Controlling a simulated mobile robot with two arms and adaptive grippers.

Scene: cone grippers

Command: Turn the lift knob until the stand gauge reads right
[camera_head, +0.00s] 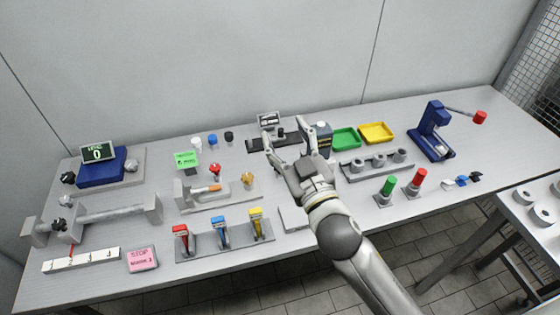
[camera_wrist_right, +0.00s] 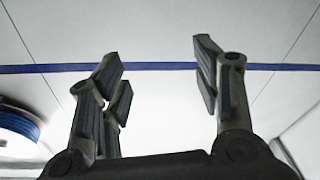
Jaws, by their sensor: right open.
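A blue stand (camera_head: 103,170) sits on a grey base at the far left of the table in the head view. A dark gauge screen (camera_head: 97,152) stands behind it and appears to read "LEVEL 0". A dark knob (camera_head: 68,178) shows at the stand's left side; I cannot tell for sure that it is the lift knob. My right gripper (camera_head: 287,136) is open and empty over the middle of the table, far to the right of the stand. Its spread fingers also show in the right wrist view (camera_wrist_right: 160,75), with nothing between them. My left gripper is out of view.
A black rail with a small display (camera_head: 268,120) lies behind my right gripper. Coloured trays (camera_head: 376,132) and a blue press (camera_head: 432,130) stand to the right. A clamp fixture (camera_head: 215,193), coloured switches (camera_head: 220,238) and a pink note (camera_head: 142,259) lie left and front.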

